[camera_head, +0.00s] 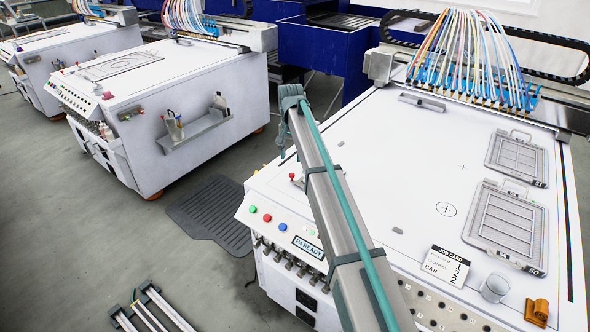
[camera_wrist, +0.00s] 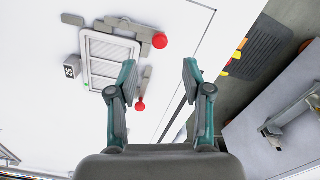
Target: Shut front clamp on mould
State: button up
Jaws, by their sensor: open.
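In the wrist view, a grey mould (camera_wrist: 103,55) with a ribbed panel lies on the white table. One clamp with a red knob (camera_wrist: 160,41) sits by its upper end. Another red-knobbed clamp lever (camera_wrist: 140,104) is at its right side, partly behind my left finger. I cannot tell which clamp is the front one, or whether either is shut. My gripper (camera_wrist: 158,78) is open, its two teal fingers apart with bare table between them. In the head view my arm hides this mould; a small red knob (camera_head: 292,176) shows left of the arm.
Two other grey moulds (camera_head: 506,225) lie at the right of the table, near a job card (camera_head: 445,265) and an orange block (camera_head: 537,311). Coloured tubes (camera_head: 470,65) rise at the back. A dark mat (camera_head: 210,213) lies on the floor beyond the table's left edge.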

aim_at(292, 174)
notch_tip(292, 174, down, 8)
jog(key=shift+f+p, duration=0.1)
jog(key=shift+p, duration=0.9)
jog(key=shift+c, duration=0.2)
grip_shut()
